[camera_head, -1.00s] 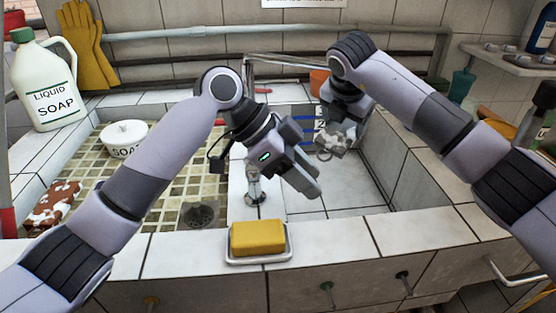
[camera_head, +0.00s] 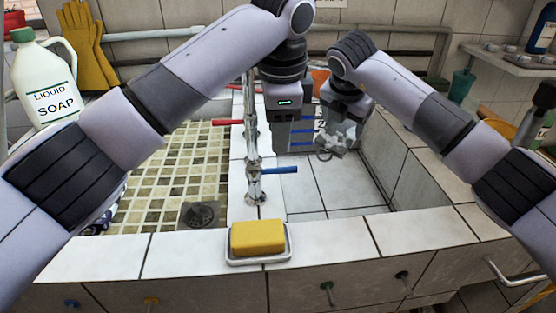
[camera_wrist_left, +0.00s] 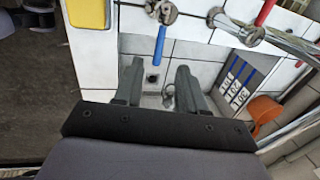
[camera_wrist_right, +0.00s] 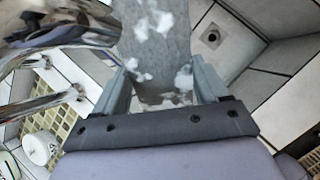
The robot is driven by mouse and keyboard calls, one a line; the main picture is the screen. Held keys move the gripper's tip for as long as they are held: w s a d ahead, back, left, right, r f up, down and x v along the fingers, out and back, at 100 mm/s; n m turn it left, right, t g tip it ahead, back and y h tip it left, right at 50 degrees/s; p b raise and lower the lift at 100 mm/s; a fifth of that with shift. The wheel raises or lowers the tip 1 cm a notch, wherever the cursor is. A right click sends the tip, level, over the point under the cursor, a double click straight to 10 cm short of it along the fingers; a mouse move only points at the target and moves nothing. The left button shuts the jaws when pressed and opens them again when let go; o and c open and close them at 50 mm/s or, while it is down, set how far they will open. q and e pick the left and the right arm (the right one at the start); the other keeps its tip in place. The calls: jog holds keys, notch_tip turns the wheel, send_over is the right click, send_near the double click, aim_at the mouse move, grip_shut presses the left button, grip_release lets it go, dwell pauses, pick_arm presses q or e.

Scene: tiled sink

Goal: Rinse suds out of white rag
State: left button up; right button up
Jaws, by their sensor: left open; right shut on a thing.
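The rag (camera_wrist_right: 155,45) looks grey with white suds patches. My right gripper (camera_wrist_right: 160,92) is shut on it in the right wrist view. In the head view the rag (camera_head: 332,143) hangs below my right gripper (camera_head: 345,118), over the right basin. My left gripper (camera_wrist_left: 157,85) is open and empty above this basin; its fingertips are hard to make out in the head view. The tap (camera_head: 252,135) stands on the divider, with a red handle (camera_head: 226,122) and a blue handle (camera_head: 280,170). The blue handle (camera_wrist_left: 160,46) shows beyond the open fingers in the left wrist view. No water stream shows.
A yellow sponge (camera_head: 258,237) lies in a dish on the front ledge. The left basin (camera_head: 175,165) has a tiled floor and a drain (camera_head: 200,213). A liquid soap jug (camera_head: 45,85) and yellow gloves (camera_head: 88,45) are at the back left. The right basin's front floor (camera_head: 345,190) is clear.

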aim_at(278, 168)
pick_arm(q)
jog(key=f, duration=0.2)
jog(key=w+f, duration=0.1)
jog(key=f, duration=0.5)
jog(key=shift+w, duration=0.3)
grip_shut()
